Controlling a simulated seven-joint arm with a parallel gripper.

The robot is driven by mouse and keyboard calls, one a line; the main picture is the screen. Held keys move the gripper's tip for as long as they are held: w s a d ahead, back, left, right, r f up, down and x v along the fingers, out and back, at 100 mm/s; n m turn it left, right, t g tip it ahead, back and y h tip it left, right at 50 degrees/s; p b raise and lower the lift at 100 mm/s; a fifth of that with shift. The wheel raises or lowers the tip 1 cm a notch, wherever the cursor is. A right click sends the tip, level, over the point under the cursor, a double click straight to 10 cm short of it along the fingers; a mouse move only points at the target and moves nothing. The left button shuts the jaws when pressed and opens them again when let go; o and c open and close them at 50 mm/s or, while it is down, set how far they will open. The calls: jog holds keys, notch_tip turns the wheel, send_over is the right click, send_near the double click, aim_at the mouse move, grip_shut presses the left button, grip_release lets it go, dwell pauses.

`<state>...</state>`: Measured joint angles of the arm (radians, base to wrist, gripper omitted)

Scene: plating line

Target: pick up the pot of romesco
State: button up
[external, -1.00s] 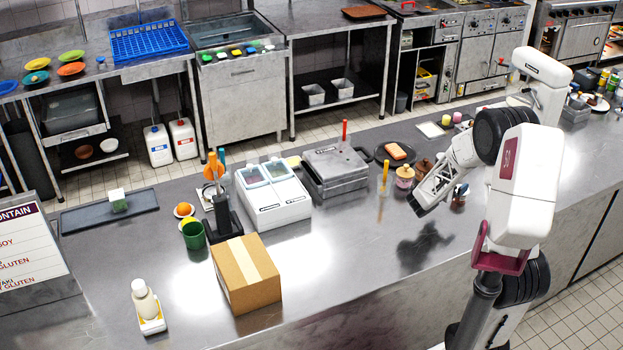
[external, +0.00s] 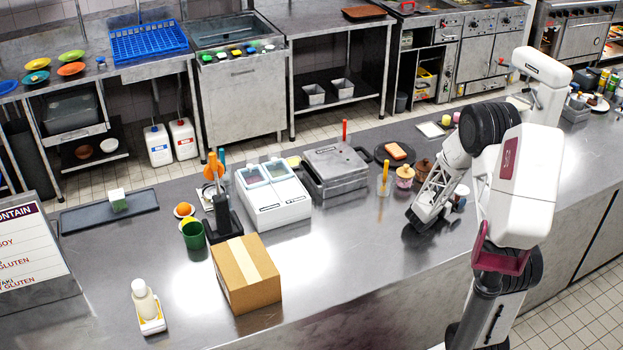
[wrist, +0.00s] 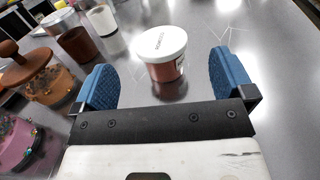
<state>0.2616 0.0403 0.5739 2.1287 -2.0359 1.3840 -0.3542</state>
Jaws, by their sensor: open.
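A small pot with a white lid and a reddish-brown body, likely the romesco, stands upright on the steel counter in the wrist view (wrist: 163,55). Its label is too small to read. My gripper (wrist: 172,82) is open, with its two blue fingers to the left and right of the pot. The pot sits between and slightly beyond the fingertips, with gaps on both sides.
A brown jar with a knob (wrist: 35,75) and a pink jar (wrist: 20,135) stand close left of my gripper. A brown cup (wrist: 77,45) and other containers are behind. In the external view, a glass with an orange stick (external: 384,180) stands left. The counter front is clear.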

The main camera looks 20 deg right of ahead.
aim_at(461, 190)
jog(key=shift+d, duration=0.2)
dwell(0.3)
jog(key=shift+x, duration=2.9)
jog(key=shift+c, duration=0.2)
jog(key=c, duration=1)
jog(key=shift+r, duration=0.2)
jog(key=shift+r, duration=0.75)
notch_tip(461, 190, up, 2)
jog(key=s+a+r, duration=0.1)
jog(key=s+a, duration=0.7)
jog(key=s, duration=0.5)
jog(key=shift+s+a, duration=0.25)
